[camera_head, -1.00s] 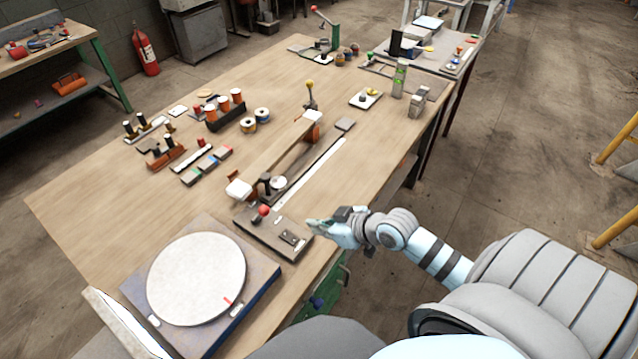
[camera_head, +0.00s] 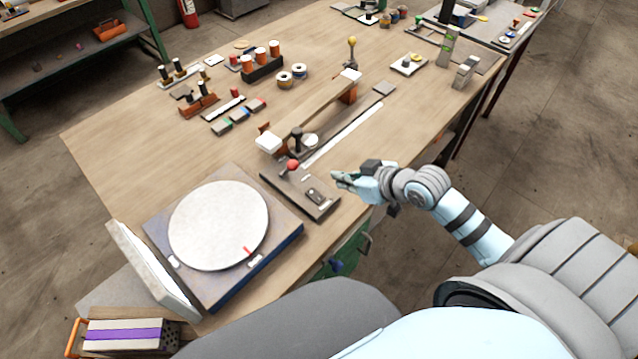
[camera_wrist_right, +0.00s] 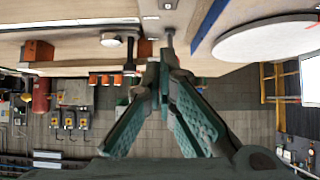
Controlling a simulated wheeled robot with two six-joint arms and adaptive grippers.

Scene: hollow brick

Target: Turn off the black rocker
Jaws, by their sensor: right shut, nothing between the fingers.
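The black rocker (camera_head: 316,195) sits in a light-edged plate on the right end of a small dark box with a red ball knob (camera_head: 293,165), at the table's front edge. I cannot tell which way the rocker is tipped. My right gripper (camera_head: 337,178) is shut and empty, above and just right of the box, close to the rocker but seemingly apart from it. In the right wrist view the green fingers (camera_wrist_right: 163,68) point toward the table edge; the rocker cannot be made out there. My left gripper is not in view.
A round white turntable (camera_head: 218,225) on a dark base stands left of the box. A long wooden bar with white ends (camera_head: 310,110) and a pale strip (camera_head: 343,134) lie behind. Spools (camera_head: 262,66) and small blocks stand farther back. Floor is clear right of the table.

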